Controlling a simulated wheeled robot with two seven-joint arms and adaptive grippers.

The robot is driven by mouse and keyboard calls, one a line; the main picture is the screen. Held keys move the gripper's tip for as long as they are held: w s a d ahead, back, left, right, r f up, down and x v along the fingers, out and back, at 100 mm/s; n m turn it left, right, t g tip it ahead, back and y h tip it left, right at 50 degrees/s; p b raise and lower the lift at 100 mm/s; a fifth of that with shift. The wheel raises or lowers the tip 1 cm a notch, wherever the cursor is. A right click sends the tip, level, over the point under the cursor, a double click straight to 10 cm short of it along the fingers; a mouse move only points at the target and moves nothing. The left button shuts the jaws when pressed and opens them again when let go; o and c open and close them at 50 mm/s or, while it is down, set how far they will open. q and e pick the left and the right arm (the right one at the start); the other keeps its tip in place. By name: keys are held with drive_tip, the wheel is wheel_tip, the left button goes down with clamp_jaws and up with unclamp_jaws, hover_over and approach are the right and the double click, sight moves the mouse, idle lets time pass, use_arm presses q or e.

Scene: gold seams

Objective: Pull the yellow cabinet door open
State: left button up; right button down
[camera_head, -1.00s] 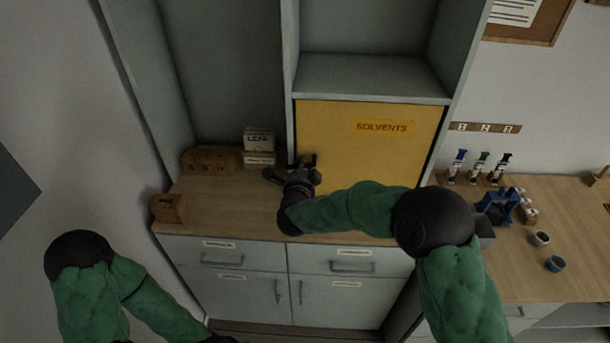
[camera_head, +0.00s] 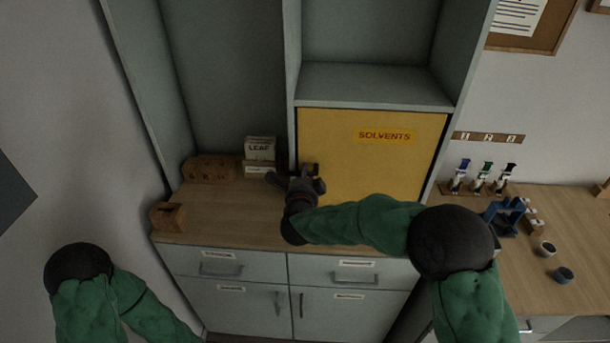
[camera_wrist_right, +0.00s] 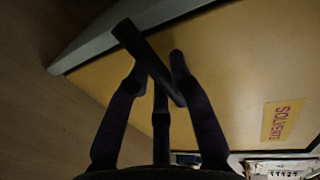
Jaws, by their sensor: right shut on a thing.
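My right gripper (camera_head: 309,177) is at the lower left part of the door. In the right wrist view its fingers (camera_wrist_right: 157,78) are shut on the dark bar handle (camera_wrist_right: 140,50), which passes slantwise between them, in front of the yellow face (camera_wrist_right: 235,60). My left arm shows at the lower left of the head view, but its gripper is out of frame.
Left of the door, a white box marked "LEAF" (camera_head: 260,149) and brown blocks (camera_head: 208,169) stand on the wooden counter (camera_head: 225,205). A small wooden box (camera_head: 167,215) sits at its left front. A blue stand (camera_head: 503,214) and small cups are on the right-hand bench.

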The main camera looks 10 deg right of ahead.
drive_tip(key=s+d+n+y+b, duration=0.1)
drive_tip(key=s+n+y+b, duration=0.2)
drive_tip(key=s, duration=1.3)
drive_tip(key=shift+n+t+y+b, duration=0.35)
drive_tip(key=shift+y+b, duration=0.65)
drive_tip(key=shift+b, duration=0.7)
drive_tip(key=shift+r, duration=0.1)
drive_tip(key=c, duration=1.1)
unclamp_jaws()
drive_tip(key=shift+s+d+r, duration=0.1)
drive_tip(key=shift+s+r, duration=0.25)
drive_tip(key=shift+s, duration=1.65)
drive_tip(key=shift+s+d+r, duration=0.1)
drive_tip(key=shift+s+r, duration=0.3)
drive_tip(key=shift+s, duration=1.55)
drive_tip(key=shift+s+d+r, duration=0.1)
drive_tip(key=shift+s+r, duration=0.25)
drive_tip(key=shift+s, duration=1.65)
